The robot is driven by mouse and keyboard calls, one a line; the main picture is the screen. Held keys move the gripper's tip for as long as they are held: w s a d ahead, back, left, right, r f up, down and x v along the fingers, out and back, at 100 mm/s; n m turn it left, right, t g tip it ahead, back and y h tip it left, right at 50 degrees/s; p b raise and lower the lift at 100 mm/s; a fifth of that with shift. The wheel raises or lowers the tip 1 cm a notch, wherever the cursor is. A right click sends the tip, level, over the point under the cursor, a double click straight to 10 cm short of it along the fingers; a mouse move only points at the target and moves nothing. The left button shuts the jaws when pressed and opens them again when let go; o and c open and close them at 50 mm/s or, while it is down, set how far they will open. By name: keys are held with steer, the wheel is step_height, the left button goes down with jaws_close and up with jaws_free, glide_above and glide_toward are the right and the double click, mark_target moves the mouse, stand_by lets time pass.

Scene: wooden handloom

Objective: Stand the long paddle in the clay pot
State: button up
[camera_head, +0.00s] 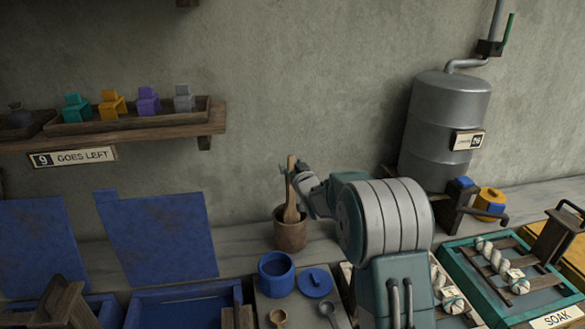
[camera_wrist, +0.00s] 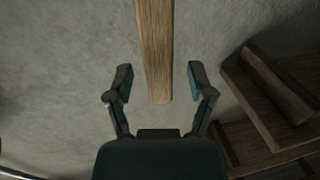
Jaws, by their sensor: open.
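The long wooden paddle (camera_head: 291,208) stands nearly upright, its wider lower end inside the mouth of the brown clay pot (camera_head: 290,236); its foot is hidden by the pot wall. My gripper (camera_head: 287,172) is at the paddle's upper part, reaching in from the right. In the wrist view the paddle's shaft (camera_wrist: 154,45) comes down from the top edge and its end lies between the two spread fingers of my gripper (camera_wrist: 160,82). Gaps show on both sides, so the fingers are open and apart from the wood.
A blue pot (camera_head: 276,280) and blue lid (camera_head: 315,282) stand in front of the clay pot. A wall shelf (camera_head: 150,131) with small colored blocks is at left. A metal tank (camera_head: 445,125) and teal tray (camera_head: 470,287) are at right.

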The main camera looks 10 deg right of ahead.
steer(key=s+d+r+m+g+h, duration=0.1)
steer(key=s+r+g+h, duration=0.15)
steer(key=s, duration=1.05)
steer(key=s+d+r+m+g+h, duration=0.1)
steer(key=s+d+r+g, duration=0.15)
steer(key=s, duration=1.05)
steer(key=s+a+f+g, duration=0.1)
steer(key=s+g, duration=0.2)
steer(key=s, duration=0.9)
steer(key=s+a+f+g, duration=0.1)
steer(key=s+g, duration=0.3)
steer(key=s, duration=0.8)
steer(key=shift+a+f, duration=0.3)
steer(key=shift+a, duration=0.5)
